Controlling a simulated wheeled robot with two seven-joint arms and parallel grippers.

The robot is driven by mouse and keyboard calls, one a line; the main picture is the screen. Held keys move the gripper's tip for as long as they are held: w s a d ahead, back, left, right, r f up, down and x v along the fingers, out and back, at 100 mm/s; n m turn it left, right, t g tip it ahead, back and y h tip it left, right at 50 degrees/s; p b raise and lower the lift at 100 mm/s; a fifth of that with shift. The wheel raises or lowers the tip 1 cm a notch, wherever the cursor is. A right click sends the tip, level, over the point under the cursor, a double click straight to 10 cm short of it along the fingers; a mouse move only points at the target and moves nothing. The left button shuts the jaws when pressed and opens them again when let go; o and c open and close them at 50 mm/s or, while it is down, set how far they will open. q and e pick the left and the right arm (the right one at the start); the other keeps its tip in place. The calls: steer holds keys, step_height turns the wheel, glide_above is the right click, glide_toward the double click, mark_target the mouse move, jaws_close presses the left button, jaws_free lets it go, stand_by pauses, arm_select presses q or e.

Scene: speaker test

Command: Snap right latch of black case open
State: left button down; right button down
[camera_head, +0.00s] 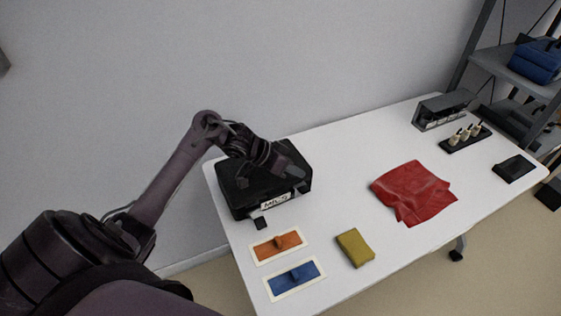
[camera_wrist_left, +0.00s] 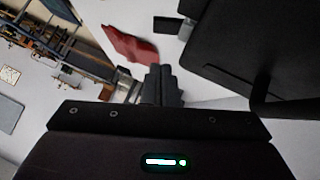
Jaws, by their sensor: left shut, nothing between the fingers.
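The black case (camera_head: 238,192) stands closed at the left end of the white table, with a white label (camera_head: 276,201) on its front. A black latch flap (camera_head: 260,223) sticks out low at the front left. The right latch is mostly hidden by my gripper in the head view. My left gripper (camera_head: 297,178) is shut and empty, over the right front part of the case. In the left wrist view its fingers (camera_wrist_left: 162,85) are together beside the case (camera_wrist_left: 255,40); a small dark flap (camera_wrist_left: 167,25) shows there, and I cannot tell which latch it is. My right gripper is not in view.
On the table (camera_head: 340,150) are an orange pad (camera_head: 270,250), a blue pad (camera_head: 288,283), a yellow sponge-like block (camera_head: 355,247) and a red cloth (camera_head: 412,193). A dark rack (camera_head: 443,110) and a tray of small bottles (camera_head: 465,140) stand at the far right. The wall is behind the case.

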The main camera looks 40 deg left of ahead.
mark_target(308, 188)
arm_select(q)
steer(key=shift+s+d+f, duration=0.1)
steer(key=shift+d+f, duration=0.15)
steer(key=shift+f, duration=0.4)
steer(key=shift+s+d+f, duration=0.1)
steer(key=shift+d+f, duration=0.1)
steer(key=shift+f, duration=0.5)
steer(key=shift+s+d+f, duration=0.1)
steer(key=shift+d+f, duration=0.15)
steer(key=shift+f, duration=0.4)
steer(key=shift+d+p, duration=0.1)
steer(key=shift+p, duration=0.25)
